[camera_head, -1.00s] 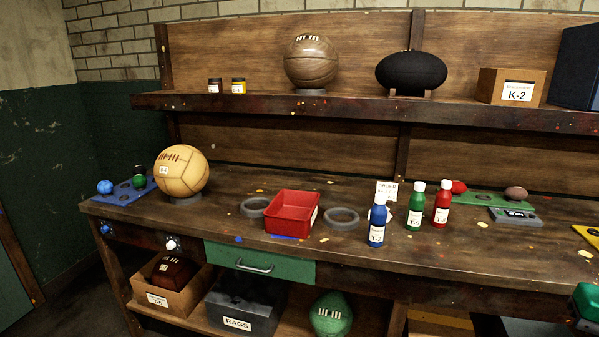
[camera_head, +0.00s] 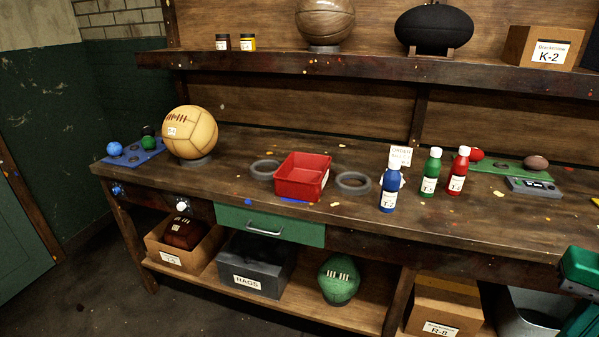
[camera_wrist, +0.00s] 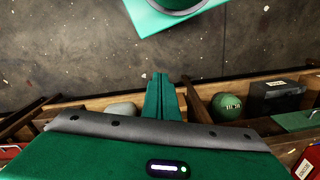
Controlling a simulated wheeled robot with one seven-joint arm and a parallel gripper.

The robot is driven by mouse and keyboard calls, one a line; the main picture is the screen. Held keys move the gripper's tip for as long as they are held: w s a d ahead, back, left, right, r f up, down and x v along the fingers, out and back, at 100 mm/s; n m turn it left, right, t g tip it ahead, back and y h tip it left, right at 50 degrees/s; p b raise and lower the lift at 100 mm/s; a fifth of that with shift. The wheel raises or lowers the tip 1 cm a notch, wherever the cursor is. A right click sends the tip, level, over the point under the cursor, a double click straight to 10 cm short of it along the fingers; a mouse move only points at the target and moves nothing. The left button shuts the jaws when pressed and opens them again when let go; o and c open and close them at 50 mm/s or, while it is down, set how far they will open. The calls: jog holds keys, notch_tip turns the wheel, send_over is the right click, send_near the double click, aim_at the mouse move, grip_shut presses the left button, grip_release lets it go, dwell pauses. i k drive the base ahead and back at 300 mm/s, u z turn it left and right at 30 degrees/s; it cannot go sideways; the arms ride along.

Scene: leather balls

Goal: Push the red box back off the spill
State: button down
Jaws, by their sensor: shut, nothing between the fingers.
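The red box (camera_head: 296,190) is an open tray on the bench, above the green drawer. A blue patch of spill (camera_head: 301,200) shows along its front lower edge; how far it reaches under the box is hidden. Part of the red box, with a white label, also shows at the lower right edge of the wrist view (camera_wrist: 312,157). My gripper (camera_wrist: 160,76) is shut and empty in the wrist view, its green fingers together over the floor in front of the bench. It is well apart from the box.
Grey rings (camera_head: 265,170) and (camera_head: 353,183) lie either side of the box. A blue bottle (camera_head: 389,194), green bottle (camera_head: 430,174) and red bottle (camera_head: 458,172) stand to its right. A tan ball (camera_head: 190,133) sits at left. Bare bench lies behind the box.

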aim_at(302, 176)
jog(key=u, duration=0.15)
jog(key=i, duration=1.05)
jog(key=u, duration=0.55)
